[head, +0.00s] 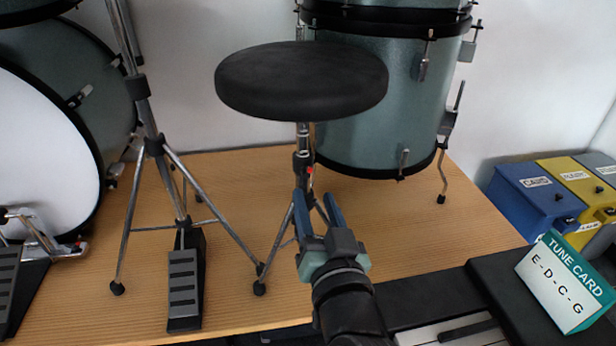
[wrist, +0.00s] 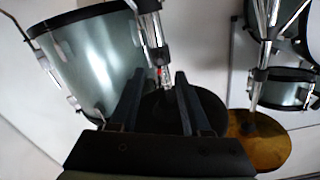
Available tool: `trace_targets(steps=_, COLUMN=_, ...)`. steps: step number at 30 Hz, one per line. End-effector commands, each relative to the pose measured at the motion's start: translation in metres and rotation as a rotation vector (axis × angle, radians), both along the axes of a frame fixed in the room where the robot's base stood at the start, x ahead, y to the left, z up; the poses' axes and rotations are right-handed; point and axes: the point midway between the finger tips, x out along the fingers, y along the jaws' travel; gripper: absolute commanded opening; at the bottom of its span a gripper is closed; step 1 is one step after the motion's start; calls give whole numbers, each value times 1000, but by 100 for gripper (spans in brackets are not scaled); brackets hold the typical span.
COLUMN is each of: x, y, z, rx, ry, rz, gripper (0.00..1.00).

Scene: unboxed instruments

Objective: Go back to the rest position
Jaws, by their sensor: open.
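My gripper (head: 317,194) is open in the head view, with its two blue fingers apart and pointing away from me toward the stool post. Nothing is seen between the fingers. In the wrist view the gripper (wrist: 163,75) shows as two dark fingers set apart. The black round stool seat (head: 302,82) stands above and beyond the fingertips. Its chrome legs (head: 278,240) rest on the wooden platform. I cannot tell how close the fingertips are to the post.
A teal floor drum (head: 385,110) stands behind the stool. A stand (head: 150,130) and a pedal (head: 185,285) are at left, beside a bass drum (head: 45,150). A keyboard (head: 455,332), a tune card (head: 566,282) and a blue box (head: 530,195) are at right. Bare wooden platform (head: 440,245) lies right of my gripper.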

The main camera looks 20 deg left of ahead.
Motion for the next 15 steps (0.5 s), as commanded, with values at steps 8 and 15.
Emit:
trace_targets(steps=8, x=-9, y=-6, z=0, rx=0, ry=0, rz=0, gripper=48)
trace_targets(steps=15, x=-9, y=-6, z=0, rx=-1, ry=-1, rz=0, gripper=48)
